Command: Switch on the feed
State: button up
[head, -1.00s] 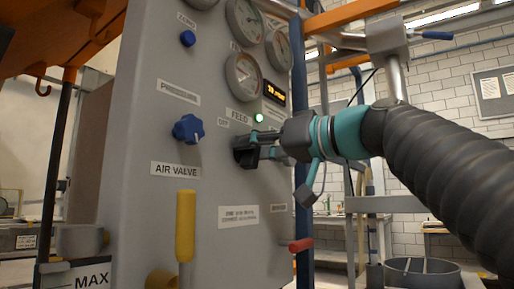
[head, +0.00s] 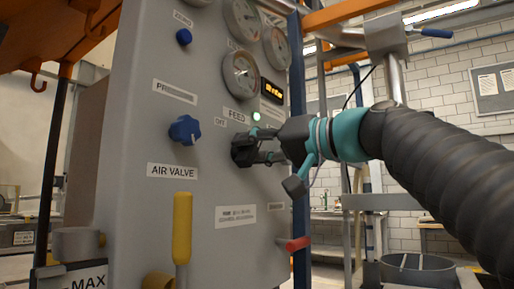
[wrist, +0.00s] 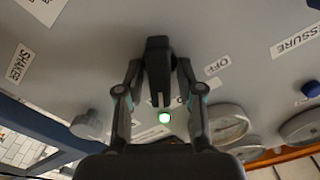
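The feed switch is a black knob (head: 243,150) on the grey panel (head: 222,60), below the FEED label (head: 237,116) and the OFF mark (head: 220,121). A small green light (head: 256,116) glows above it. My gripper (head: 262,147) is at the knob, one finger on either side. In the wrist view the black knob (wrist: 157,70) lies between the two fingers (wrist: 158,64), with narrow gaps beside it, so I see the gripper as open around it. Contact at the fingertips is hard to tell. The green light (wrist: 164,117) also shows there.
A blue pressure knob (head: 185,130) and a yellow air valve handle (head: 182,225) stick out at the left. A red-handled lever (head: 296,244) is lower right, below my gripper. Round gauges (head: 241,73) and an amber display (head: 272,91) sit above.

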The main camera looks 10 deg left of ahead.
jog(key=shift+o, duration=0.2)
jog(key=v, duration=1.2)
jog(key=shift+s, duration=0.1)
dwell(0.3)
